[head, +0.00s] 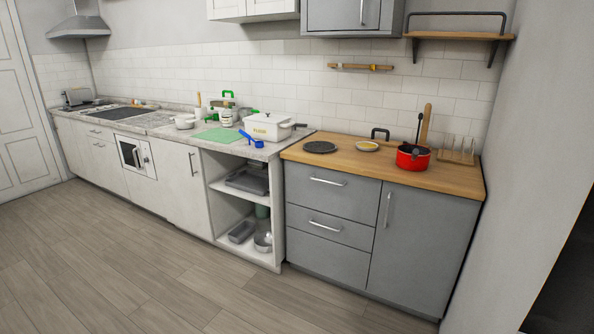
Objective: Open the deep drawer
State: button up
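A grey cabinet (378,259) with a wooden top stands at the right in the head view. Its left side has a stack of shut drawer fronts. The upper drawer (335,195) has a horizontal metal bar handle (327,181). The drawer below it (345,236) has a similar handle (324,224). A lowest front (325,262) shows no handle that I can make out. My gripper is not in view.
Right of the drawers is a shut grey door (425,245) with an upright handle. A red pot (412,157) and a small dish (367,146) stand on the wooden top (340,163). Open white shelves (237,206) adjoin on the left. The wooden floor (170,270) in front is clear.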

aim_at(350, 196)
jog(key=i+j+u, duration=0.1)
jog(key=i+u, duration=0.2)
jog(key=i, duration=0.35)
jog(key=i+u, duration=0.35)
jog(key=i, duration=0.3)
jog(key=i+j+z, duration=0.1)
jog(key=i+z, duration=0.25)
jog(key=i+j+z, duration=0.3)
jog(key=i, duration=0.2)
jog(key=i+j+z, duration=0.2)
jog(key=i+z, duration=0.2)
jog(key=i+j+z, duration=0.4)
jog(key=l, duration=0.1)
